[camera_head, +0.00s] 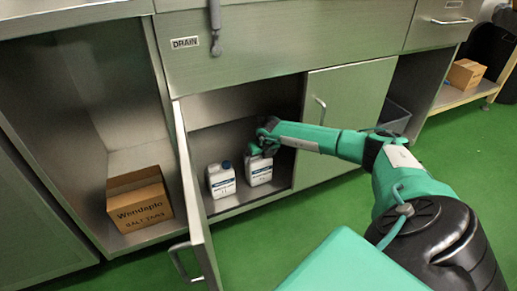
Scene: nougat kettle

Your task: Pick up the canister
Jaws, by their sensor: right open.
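Two white canisters with dark blue caps stand upright side by side on the floor of the open cabinet. The left canister (221,183) is clear of my arm. The right canister (258,173) stands just under my right gripper (257,149), which reaches in from the right. The gripper is open at the top of this canister, and it hides the cap. I cannot tell whether the fingers touch it. My left gripper is not in view.
The open cabinet door (192,200) stands out left of the canisters. A cardboard box (140,208) sits in the left compartment. A closed cabinet door (345,100) is on the right. A smaller box (466,74) lies on a shelf at far right. The green floor (320,222) in front is clear.

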